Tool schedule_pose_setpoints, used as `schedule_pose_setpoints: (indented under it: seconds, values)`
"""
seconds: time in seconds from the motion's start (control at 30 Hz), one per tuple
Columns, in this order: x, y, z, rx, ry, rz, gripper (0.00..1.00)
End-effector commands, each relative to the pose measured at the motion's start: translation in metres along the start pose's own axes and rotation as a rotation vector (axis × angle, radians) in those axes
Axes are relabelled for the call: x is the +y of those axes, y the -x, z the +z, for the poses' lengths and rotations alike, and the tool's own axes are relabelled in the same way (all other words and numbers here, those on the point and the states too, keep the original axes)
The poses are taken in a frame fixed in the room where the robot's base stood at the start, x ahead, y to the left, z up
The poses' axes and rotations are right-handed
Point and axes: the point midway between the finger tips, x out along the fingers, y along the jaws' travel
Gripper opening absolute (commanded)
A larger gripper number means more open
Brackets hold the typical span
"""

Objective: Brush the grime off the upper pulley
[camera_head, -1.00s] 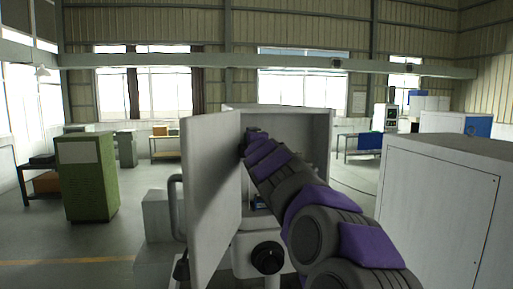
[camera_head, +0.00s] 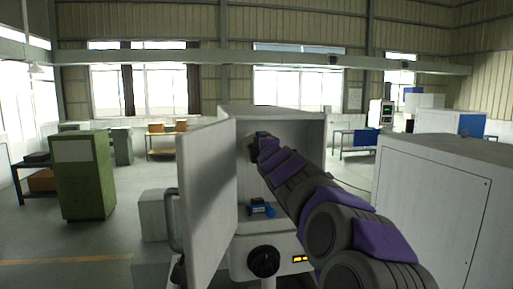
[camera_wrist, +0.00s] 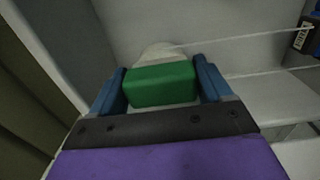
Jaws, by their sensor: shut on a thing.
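My gripper (camera_wrist: 161,78) is shut on a green block (camera_wrist: 162,86), which looks like the body of the brush, between its two blue fingers. Any bristles are hidden. Just beyond the block a pale rounded thing (camera_wrist: 154,52), apparently the upper pulley, shows partly, with a thin wire running from it to the right. I cannot tell whether the brush touches it, and I make out no grime. In the head view my arm reaches into the open white cabinet (camera_head: 285,111). My gripper's jaws and the pulley cannot be made out there.
The cabinet's open door (camera_head: 207,195) stands close on the left of my arm. A blue item (camera_head: 262,209) lies on the cabinet floor. A dark labelled item (camera_wrist: 304,35) shows at the wrist view's right edge. A black knob (camera_head: 264,261) is below; a large grey cabinet (camera_head: 435,205) stands right.

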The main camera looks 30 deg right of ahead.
Motion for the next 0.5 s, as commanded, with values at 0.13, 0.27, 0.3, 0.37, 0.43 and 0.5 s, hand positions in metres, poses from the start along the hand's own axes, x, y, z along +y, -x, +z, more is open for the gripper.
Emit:
schedule_pose_setpoints:
  seconds: [0.13,0.27,0.3,0.37,0.43,0.5]
  values:
    - [0.003,-0.001,0.013,-0.001,-0.002,0.000,0.50]
    - [0.001,-0.001,0.020,-0.001,-0.001,-0.001,0.50]
    - [0.001,-0.002,0.020,0.000,-0.001,-0.001,0.50]
    - [0.000,-0.002,0.021,-0.001,0.000,-0.001,0.50]
    - [-0.001,-0.003,0.019,-0.001,0.001,-0.001,0.50]
    - [-0.001,-0.003,0.017,0.000,0.001,-0.001,0.50]
